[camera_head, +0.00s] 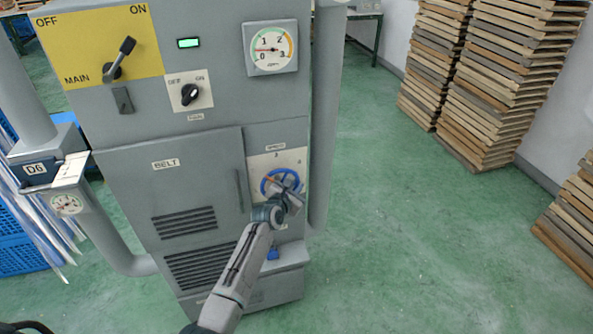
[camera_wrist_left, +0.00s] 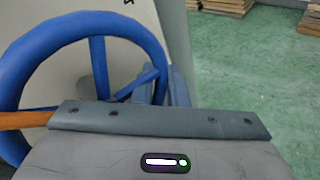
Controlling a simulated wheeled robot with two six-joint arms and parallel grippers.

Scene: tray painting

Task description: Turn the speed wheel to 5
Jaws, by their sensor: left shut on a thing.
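The blue speed wheel (camera_head: 264,186) sits on a pale dial plate (camera_head: 262,165) low on the right of the grey cabinet's front. Small numerals are printed round it; most are too small or covered to read. My left gripper (camera_head: 289,191) is at the wheel's lower right and covers part of it. It is shut on the wheel. In the left wrist view the wheel's rim (camera_wrist_left: 12,72) and spokes show beyond the gripper, which hides the lower part. An orange pointer (camera_wrist_left: 24,119) sticks out to the left there. My right gripper is out of view.
The grey cabinet (camera_head: 215,105) also carries a main lever (camera_head: 123,52), a small black knob (camera_head: 190,94), a round gauge (camera_head: 270,48) and a belt door (camera_head: 185,185). A vertical pipe (camera_head: 324,110) runs close right of the wheel. Wooden tray stacks (camera_head: 510,75) stand right, beyond open green floor.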

